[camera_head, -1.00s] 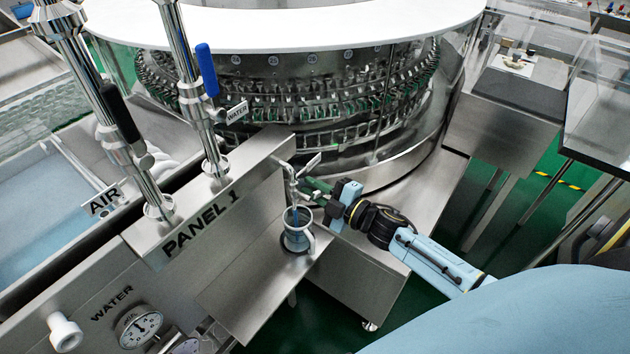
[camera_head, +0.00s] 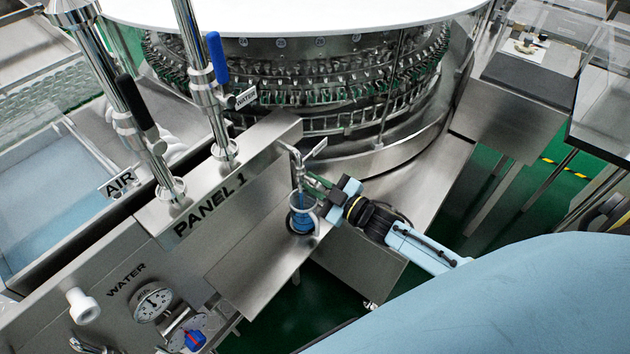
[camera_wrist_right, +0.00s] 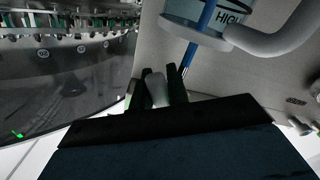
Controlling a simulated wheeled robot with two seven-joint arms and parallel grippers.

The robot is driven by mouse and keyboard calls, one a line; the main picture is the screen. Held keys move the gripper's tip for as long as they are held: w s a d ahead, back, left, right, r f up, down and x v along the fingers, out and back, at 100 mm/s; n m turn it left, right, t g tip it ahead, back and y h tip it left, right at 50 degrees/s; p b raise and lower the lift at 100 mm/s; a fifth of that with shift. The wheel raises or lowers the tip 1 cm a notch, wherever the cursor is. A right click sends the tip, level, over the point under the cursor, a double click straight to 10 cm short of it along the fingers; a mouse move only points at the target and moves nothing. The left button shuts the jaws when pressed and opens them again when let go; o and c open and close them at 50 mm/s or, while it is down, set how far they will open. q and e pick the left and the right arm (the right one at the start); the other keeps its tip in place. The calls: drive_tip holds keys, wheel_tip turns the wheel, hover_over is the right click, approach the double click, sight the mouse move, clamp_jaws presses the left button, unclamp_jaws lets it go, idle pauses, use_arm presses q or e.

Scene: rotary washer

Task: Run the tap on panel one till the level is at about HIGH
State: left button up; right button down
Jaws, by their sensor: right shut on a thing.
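The tap (camera_head: 297,168) sticks out from the end of panel one (camera_head: 210,205). A blue stream runs from it into a clear jug (camera_head: 315,229) standing on the steel shelf below. Blue water (camera_head: 302,221) shows inside the jug. In the right wrist view the jug (camera_wrist_right: 179,25) carries a HIGH mark (camera_wrist_right: 230,16); the exact water level against it is hard to read. My right gripper (camera_head: 309,183) is at the tap, beside the jug. In the wrist view its dark green fingers are shut on a grey tap handle (camera_wrist_right: 157,90). My left gripper is out of view.
The round washer (camera_head: 290,95) stands behind the tap. Upright pipes with a blue-handled valve (camera_head: 216,58) and a black-handled valve (camera_head: 137,102) rise from the panel. A water gauge (camera_head: 153,301) sits at lower left. The shelf (camera_head: 245,275) left of the jug is clear.

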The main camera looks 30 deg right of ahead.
idle(0.3)
drive_tip(key=c, duration=1.4)
unclamp_jaws()
drive_tip(key=shift+o, duration=0.2)
drive_tip(key=v, duration=1.3)
drive_tip(key=shift+s, duration=0.2)
drive_tip(key=shift+d, duration=0.1)
